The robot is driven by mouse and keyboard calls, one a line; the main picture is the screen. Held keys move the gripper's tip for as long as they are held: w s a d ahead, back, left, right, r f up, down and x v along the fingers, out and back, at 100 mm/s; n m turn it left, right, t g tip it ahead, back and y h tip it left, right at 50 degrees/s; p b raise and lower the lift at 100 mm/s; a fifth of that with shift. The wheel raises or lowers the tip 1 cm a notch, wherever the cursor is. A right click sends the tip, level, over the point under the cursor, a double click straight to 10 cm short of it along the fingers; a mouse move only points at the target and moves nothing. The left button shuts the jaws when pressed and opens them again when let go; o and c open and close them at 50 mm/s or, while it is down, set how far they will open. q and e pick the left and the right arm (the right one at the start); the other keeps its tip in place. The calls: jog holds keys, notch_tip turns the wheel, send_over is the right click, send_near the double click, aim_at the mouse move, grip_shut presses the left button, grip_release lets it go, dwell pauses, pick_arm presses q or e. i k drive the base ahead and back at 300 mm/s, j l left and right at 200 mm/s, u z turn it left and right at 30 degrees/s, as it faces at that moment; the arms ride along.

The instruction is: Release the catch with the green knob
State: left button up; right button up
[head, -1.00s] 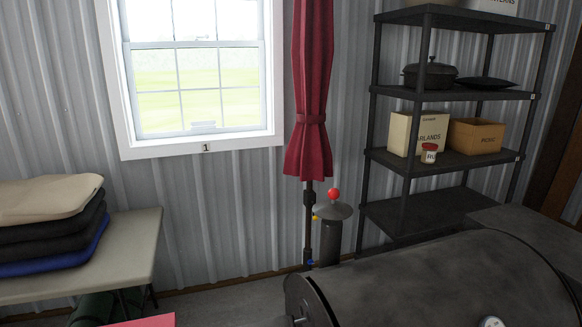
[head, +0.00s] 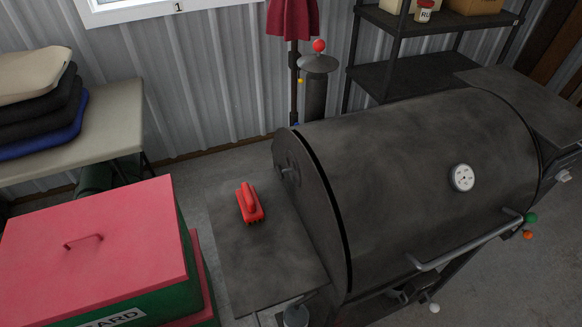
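A green knob (head: 530,218) shows in the head view at the right end of the front handle (head: 465,243) of a dark barrel grill (head: 410,170). An orange knob (head: 527,235) sits just below it. The catch itself is too small to make out. The grill's lid looks closed. Neither of my grippers is in view.
A side shelf (head: 245,268) on the grill's left holds a red brush (head: 250,203). A box with a red lid (head: 95,240) stands at the lower left. A white knob (head: 434,308) shows below the grill. Clear floor (head: 515,290) lies at the lower right.

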aim_at(531, 217)
jog(key=z, duration=1.8)
